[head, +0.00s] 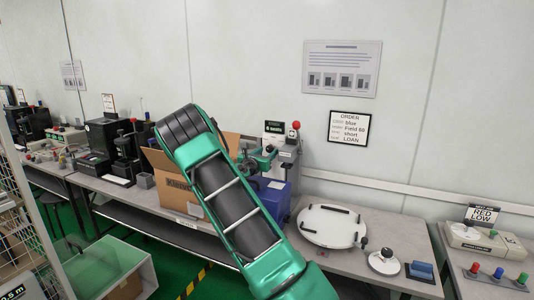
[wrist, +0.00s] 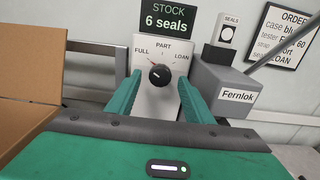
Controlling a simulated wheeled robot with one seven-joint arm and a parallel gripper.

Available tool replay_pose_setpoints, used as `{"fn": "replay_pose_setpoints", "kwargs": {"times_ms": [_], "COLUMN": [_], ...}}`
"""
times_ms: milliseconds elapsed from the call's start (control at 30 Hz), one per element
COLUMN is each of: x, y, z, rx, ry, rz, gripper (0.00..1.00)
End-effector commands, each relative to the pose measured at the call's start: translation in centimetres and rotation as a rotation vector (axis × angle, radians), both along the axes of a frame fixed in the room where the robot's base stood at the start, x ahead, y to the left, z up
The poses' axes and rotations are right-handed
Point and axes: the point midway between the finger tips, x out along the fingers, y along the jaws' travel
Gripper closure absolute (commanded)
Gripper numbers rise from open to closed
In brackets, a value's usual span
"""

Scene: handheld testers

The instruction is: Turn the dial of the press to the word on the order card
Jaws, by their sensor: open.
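The press (head: 287,150) stands at the back of the bench by the wall, partly hidden by my arm in the head view. In the wrist view its pale plate carries a black round dial (wrist: 159,76) with the words FULL, PART and LOAN from left to right. The dial's mark seems to point up-left toward FULL, but it is small. The order card (head: 350,127) on the wall reads LOAN on its last line; it also shows in the wrist view (wrist: 277,38). My gripper (wrist: 160,84) is open, its green fingers on either side of the dial; I cannot tell whether they touch it.
A sign (wrist: 168,18) above the dial reads STOCK 6 seals. A grey Fernlok block (wrist: 225,88) is close right of my fingers. An open cardboard box (wrist: 30,80) is at left. A blue case (head: 272,195) and a round white plate (head: 331,226) are on the bench.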

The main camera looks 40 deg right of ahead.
Motion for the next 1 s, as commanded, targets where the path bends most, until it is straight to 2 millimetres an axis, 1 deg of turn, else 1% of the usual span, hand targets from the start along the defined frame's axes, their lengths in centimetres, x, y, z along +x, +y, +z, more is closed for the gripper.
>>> {"fn": "replay_pose_setpoints", "kwargs": {"times_ms": [33,100,233,400,633,667,700,767,800,833,1000], "x": [0.3,0.6,1.1,1.4,1.4,1.4,1.4,1.4,1.4,1.4,1.5], "y": [-0.8,-1.6,-2.7,-3.3,-3.3,-3.3,-3.3,-3.3,-3.3,-3.3,-3.3], "z": [-0.1,-0.1,-0.1,0.0,0.0,0.0,0.0,0.0,0.0,0.0,0.0], "rx": [0.001,0.001,0.001,0.001,0.001,0.001,0.001,0.001,0.001,0.001,0.003], "ry": [-0.001,0.000,0.002,0.000,0.002,0.002,0.002,0.002,0.002,0.002,-0.002], "rz": [0.000,0.000,0.000,0.002,0.002,0.002,0.002,0.002,0.002,0.002,0.002], "gripper": [0.53,0.53,0.53,0.53,0.53,0.58,0.67,0.81,0.91,0.93,0.93]}}
